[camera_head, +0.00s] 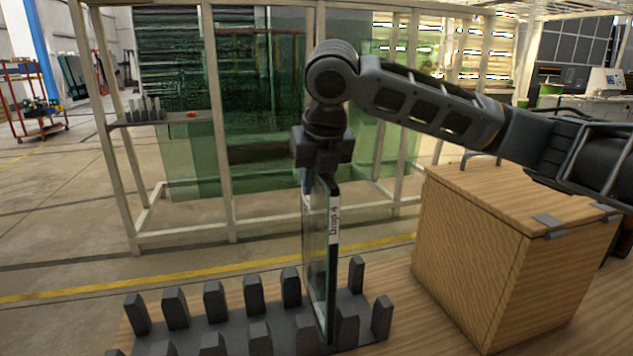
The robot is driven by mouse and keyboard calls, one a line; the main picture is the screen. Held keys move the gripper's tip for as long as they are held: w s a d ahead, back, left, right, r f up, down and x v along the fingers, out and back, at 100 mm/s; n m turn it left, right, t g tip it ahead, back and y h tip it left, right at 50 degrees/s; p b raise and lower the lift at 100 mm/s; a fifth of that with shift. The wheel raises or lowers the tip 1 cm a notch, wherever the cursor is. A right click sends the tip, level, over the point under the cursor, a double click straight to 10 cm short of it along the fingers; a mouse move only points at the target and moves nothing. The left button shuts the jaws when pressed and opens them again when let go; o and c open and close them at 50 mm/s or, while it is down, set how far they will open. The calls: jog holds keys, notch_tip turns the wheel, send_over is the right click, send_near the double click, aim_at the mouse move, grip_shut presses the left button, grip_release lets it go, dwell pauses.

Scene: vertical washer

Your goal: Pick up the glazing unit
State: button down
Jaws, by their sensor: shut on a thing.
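The glazing unit (318,255) is a thin upright glass pane with dark edges and a white label reading "Drop 4". It stands between the dark posts of a slotted rack (205,335) near the rack's right end. My gripper (322,178) points down from above and is shut on the pane's top edge. The fingertips are partly hidden by the gripper body and the pane. The pane's lower edge is among the rack posts; I cannot tell whether it touches the rack base.
A wooden box (490,255) with metal hinges stands on the wooden table (405,320) to the right, under my arm. Behind is a pale metal frame (222,130) holding large green glass sheets (265,110). Other visible rack slots are empty. A red cart (30,100) stands far left.

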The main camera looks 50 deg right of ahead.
jog(key=shift+s+a+r, duration=0.15)
jog(key=shift+s+a, duration=0.05)
jog(key=shift+s, duration=0.05)
jog(key=s+a+b, duration=0.8)
jog(key=s+b, duration=0.3)
jog(key=s, duration=0.2)
jog(key=s+a+b, duration=0.9)
jog(key=s+b, duration=0.3)
jog(key=s, duration=0.1)
jog(key=shift+a, duration=0.3)
dwell(0.8)
jog(key=shift+s, duration=0.1)
dwell(0.8)
